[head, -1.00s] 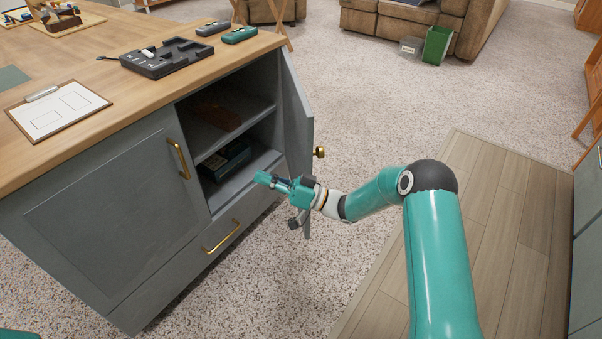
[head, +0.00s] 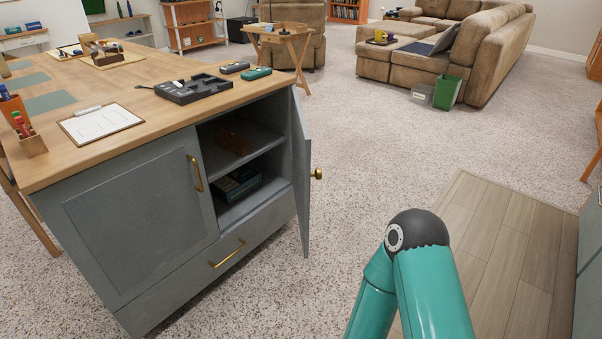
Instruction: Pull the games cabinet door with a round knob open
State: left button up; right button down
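The games cabinet (head: 130,215) is grey with a wooden top. Its door with a round brass knob (head: 316,173) stands wide open, swung out to the right; the open door panel (head: 301,170) is seen nearly edge-on. Inside, a shelf (head: 228,158) and some boxes (head: 238,183) show in the dark compartment. The other door, with a brass bar handle (head: 195,173), is shut. My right arm bends down out of the bottom of the head view, apart from the door, and its gripper is out of the picture. My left gripper is not in view either.
A clipboard (head: 101,123), a black tray (head: 192,89) and a pen holder (head: 22,128) rest on the cabinet top. The drawer (head: 208,262) below is shut. Carpet right of the door is clear. A sofa (head: 440,50) and green bin (head: 447,91) stand farther back.

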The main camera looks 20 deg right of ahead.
aim_at(302, 140)
jog(key=z, duration=0.3)
jog(key=i, duration=1.1)
jog(key=u, duration=0.45)
